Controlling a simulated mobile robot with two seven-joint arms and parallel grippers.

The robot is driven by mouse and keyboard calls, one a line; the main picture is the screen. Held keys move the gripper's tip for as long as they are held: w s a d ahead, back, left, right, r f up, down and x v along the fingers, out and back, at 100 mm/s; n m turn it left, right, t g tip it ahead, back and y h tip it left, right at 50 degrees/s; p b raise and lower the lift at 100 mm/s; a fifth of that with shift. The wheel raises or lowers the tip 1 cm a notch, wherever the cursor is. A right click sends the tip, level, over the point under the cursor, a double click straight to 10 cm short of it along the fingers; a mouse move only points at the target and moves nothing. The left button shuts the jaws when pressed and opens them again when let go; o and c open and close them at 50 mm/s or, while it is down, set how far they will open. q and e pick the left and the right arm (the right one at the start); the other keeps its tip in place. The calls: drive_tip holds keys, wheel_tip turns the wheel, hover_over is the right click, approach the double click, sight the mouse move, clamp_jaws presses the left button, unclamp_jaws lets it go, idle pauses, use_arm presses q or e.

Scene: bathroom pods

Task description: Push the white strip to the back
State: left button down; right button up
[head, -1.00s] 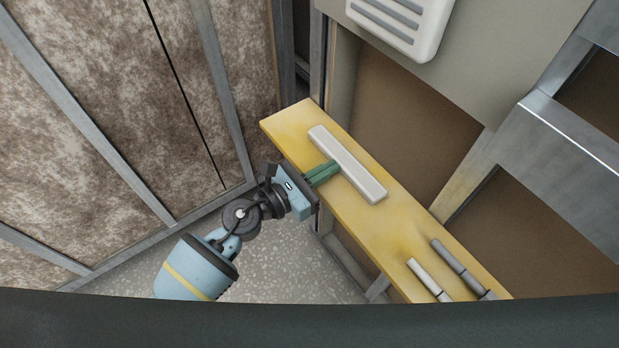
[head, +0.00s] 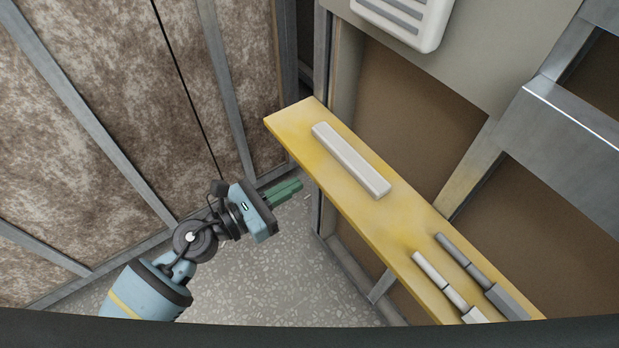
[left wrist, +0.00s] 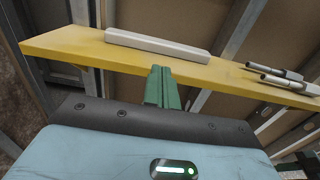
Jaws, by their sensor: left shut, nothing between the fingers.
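The white strip (head: 350,160) lies flat on the yellow shelf (head: 292,130), lengthwise along it and near the back edge. It also shows in the left wrist view (left wrist: 157,47), lying along the far side of the shelf (left wrist: 75,53). My left gripper (head: 299,187) is shut and empty, its green fingers side by side. It is in front of the shelf's front edge, apart from the strip. In the left wrist view its fingers (left wrist: 160,75) point toward the strip.
A grey tool (head: 480,275) and a white-handled tool (head: 447,287) lie at the shelf's near right end. A white vented box (head: 400,18) hangs on the wall above. Metal studs and brown panels stand behind the shelf. Speckled floor (head: 290,270) is open in front.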

use_arm(q)
drive_tip(key=shift+b+v, duration=0.35)
drive_tip(key=shift+v, duration=1.7)
drive_tip(key=shift+s, duration=0.1)
drive_tip(key=s+a+f+n+t+y, duration=0.2)
drive_tip(key=s+a+f+n+y, duration=0.3)
drive_tip(key=n, duration=0.9)
drive_tip(key=s+a+f+n+t+y, duration=0.1)
drive_tip(key=s+a+f+n+y, duration=0.45)
drive_tip(key=n, duration=0.85)
drive_tip(key=s+f+n+g, duration=0.2)
drive_tip(key=s+f+n, duration=0.2)
drive_tip(key=s, duration=0.3)
drive_tip(key=s+a+f+n+g+y, duration=0.1)
drive_tip(key=s+f+n+g, duration=0.1)
drive_tip(key=s+f+n, duration=0.3)
drive_tip(key=s+f+n+g+y, duration=0.1)
drive_tip(key=s+f+n, duration=0.3)
drive_tip(key=s+n, duration=0.4)
drive_tip(key=s+g, duration=0.1)
drive_tip(key=s, duration=0.2)
drive_tip(key=shift+f+g, duration=0.25)
drive_tip(key=shift+g, duration=0.15)
drive_tip(key=shift+w+a, duration=0.1)
drive_tip(key=shift+w, duration=0.05)
